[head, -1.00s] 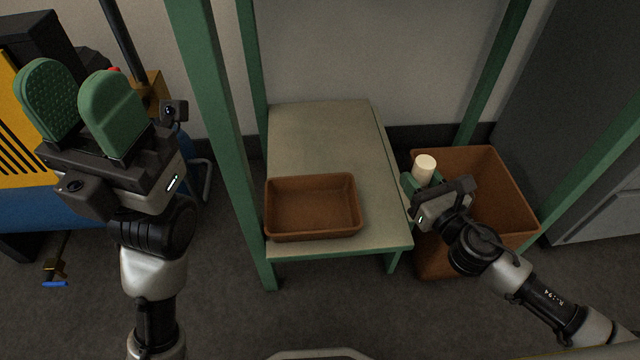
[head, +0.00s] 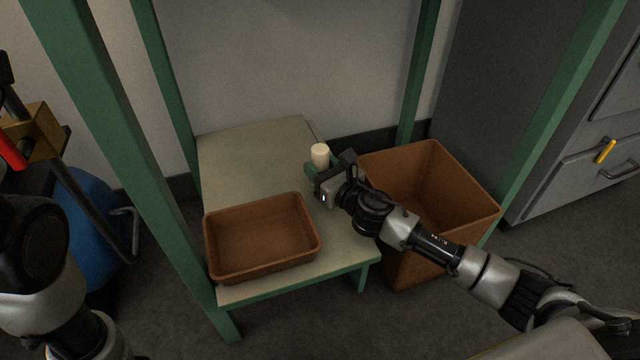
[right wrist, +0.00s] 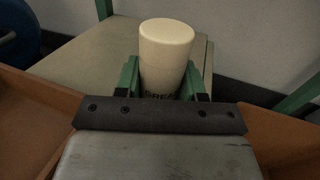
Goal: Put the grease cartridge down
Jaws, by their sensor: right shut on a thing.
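The grease cartridge (head: 320,154) is a cream cylinder held upright in my right gripper (head: 318,172). In the right wrist view the cartridge (right wrist: 166,55) stands between the two green fingers, with dark lettering partly hidden low on its side. My right gripper is shut on it, over or beside the right edge of the low grey-green table (head: 240,150). I cannot tell whether the cartridge touches the table top. My left arm shows at the lower left of the head view, but its gripper is out of frame.
A shallow brown tray (head: 262,270) sits on the front of the table. A deep brown bin (head: 440,235) stands on the floor right of the table. Green posts (head: 115,150) frame the table. A grey drawer cabinet (head: 585,185) is at the right. The table's back is clear.

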